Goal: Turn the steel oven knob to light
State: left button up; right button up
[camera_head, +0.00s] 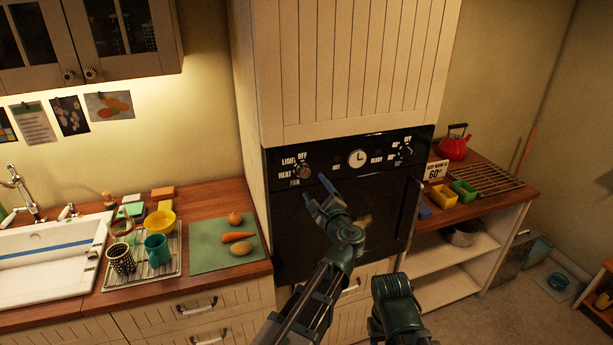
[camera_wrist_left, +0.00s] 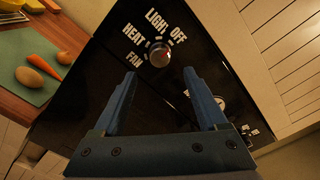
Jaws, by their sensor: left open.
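The steel oven knob (camera_head: 303,170) is at the left of the black oven's control panel, with the words OFF, LIGHT, HEAT and FAN around it. In the left wrist view the round knob (camera_wrist_left: 160,54) lies just beyond the fingertips, between their lines. A small reddish mark shows near it; I cannot tell which word the knob points at. My left gripper (camera_head: 315,187) is open and empty, with its blue fingers apart and just below the knob in the head view. The fingers (camera_wrist_left: 159,80) do not close on it. My right gripper does not show.
The oven panel (camera_head: 335,145) also has a clock (camera_head: 357,158) and another knob (camera_head: 404,152) at its right. A counter with a green board (camera_head: 220,258) and a dish rack (camera_head: 145,283) stands left. A red kettle (camera_head: 454,147) stands on the right counter.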

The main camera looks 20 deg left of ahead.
aim_at(306, 174)
pick_arm(q)
jog(key=x, duration=0.8)
jog(key=shift+a, duration=0.15)
jog(key=shift+c, duration=0.2)
grip_shut()
